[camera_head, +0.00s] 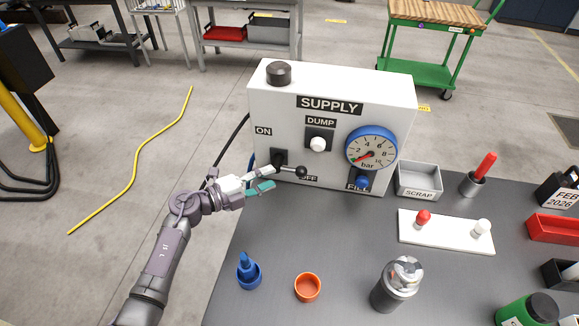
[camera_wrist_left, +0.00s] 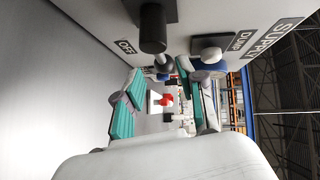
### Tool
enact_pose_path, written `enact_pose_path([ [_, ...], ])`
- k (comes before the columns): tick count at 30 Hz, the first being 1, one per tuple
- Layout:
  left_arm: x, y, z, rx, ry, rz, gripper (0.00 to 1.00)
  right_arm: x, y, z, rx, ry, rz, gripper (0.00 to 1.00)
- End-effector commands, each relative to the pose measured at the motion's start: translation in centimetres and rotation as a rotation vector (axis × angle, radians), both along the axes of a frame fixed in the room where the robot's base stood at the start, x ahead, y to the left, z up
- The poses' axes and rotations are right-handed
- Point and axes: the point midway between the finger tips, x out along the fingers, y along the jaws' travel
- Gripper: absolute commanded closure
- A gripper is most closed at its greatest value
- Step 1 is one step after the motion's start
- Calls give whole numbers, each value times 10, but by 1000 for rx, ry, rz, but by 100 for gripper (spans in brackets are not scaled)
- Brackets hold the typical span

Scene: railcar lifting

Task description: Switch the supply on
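The white supply box (camera_head: 330,88) stands on the table's far left part. Its lever (camera_head: 289,168) has a black ball end, which sits in front of the OFF label, below and right of the ON label (camera_head: 264,131). My left gripper (camera_head: 265,179) is open, just left of and below the ball. In the left wrist view, the lever's dark hub (camera_wrist_left: 153,28) and ball (camera_wrist_left: 163,60) lie ahead of my spread teal-padded fingers (camera_wrist_left: 165,105). I see no contact with the lever. My right gripper is not in view.
A white DUMP knob (camera_head: 318,144), gauge (camera_head: 371,148) and blue FILL knob (camera_head: 363,181) are close by on the box. The table between is clear.

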Motion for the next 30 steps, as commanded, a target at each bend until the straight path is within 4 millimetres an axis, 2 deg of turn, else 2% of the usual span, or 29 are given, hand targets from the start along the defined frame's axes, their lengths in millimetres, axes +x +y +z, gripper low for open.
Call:
enact_pose_path([
  [3, 15, -23, -1, -4, 1, 0, 61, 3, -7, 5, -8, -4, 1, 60],
  [10, 34, -50, -7, -2, 0, 3, 61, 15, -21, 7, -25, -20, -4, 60],
  [15, 39, -58, -9, 0, 0, 2, 61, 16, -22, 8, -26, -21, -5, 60],
  [23, 39, -59, -9, 0, 0, 2, 61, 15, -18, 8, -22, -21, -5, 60],
  [26, 39, -59, -10, 0, 0, 2, 74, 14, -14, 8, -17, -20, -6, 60],
  [30, 39, -59, -10, 0, 0, 1, 97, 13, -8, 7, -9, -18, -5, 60],
])
